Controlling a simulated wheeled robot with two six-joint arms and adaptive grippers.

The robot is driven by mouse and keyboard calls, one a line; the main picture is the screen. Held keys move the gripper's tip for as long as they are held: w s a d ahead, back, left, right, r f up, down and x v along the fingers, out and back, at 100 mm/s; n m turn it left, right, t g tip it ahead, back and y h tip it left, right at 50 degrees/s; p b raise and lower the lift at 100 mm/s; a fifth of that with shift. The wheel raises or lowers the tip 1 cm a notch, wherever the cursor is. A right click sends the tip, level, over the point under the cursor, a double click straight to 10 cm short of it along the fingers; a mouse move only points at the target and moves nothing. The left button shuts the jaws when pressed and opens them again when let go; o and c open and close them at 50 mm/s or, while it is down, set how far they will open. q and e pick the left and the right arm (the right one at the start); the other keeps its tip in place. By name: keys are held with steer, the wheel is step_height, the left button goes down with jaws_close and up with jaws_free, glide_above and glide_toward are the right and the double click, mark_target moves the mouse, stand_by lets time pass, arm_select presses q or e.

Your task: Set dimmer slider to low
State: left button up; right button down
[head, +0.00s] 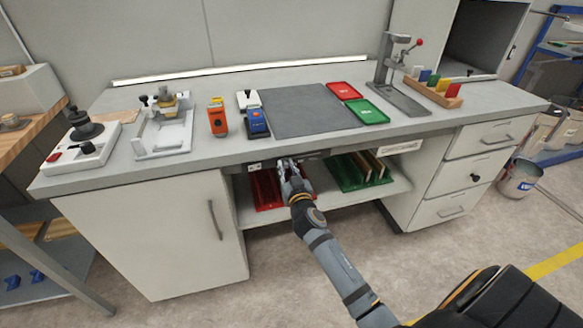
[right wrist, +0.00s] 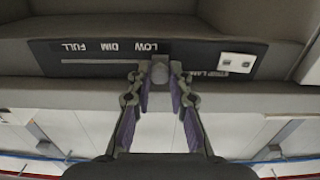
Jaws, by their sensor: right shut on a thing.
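A dark control panel (right wrist: 95,56) sits under the bench's front edge; its lettering appears upside down in the right wrist view. A thin slot (right wrist: 95,62) runs under the words FULL, DIM and LOW. The grey round slider knob (right wrist: 160,73) stands at the slot's right end, by the word LOW. My right gripper (right wrist: 160,72) is shut on the knob, with a fingertip on each side. In the head view the right gripper (head: 287,166) reaches up to the bench's front edge, and the knob is hidden there. My left gripper is not in view.
A white socket plate (right wrist: 237,62) sits beside the slider. The bench top (head: 215,158) overhangs the panel. Below are a shelf with red trays (head: 267,190) and green trays (head: 345,172), a left cabinet (head: 150,235) and right drawers (head: 450,175).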

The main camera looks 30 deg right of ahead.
steer(key=shift+f, duration=0.1)
steer(key=c, duration=1.3)
jaws_free()
steer(key=shift+a, duration=0.2)
steer(key=shift+o, duration=0.2)
steer(key=v, duration=1.2)
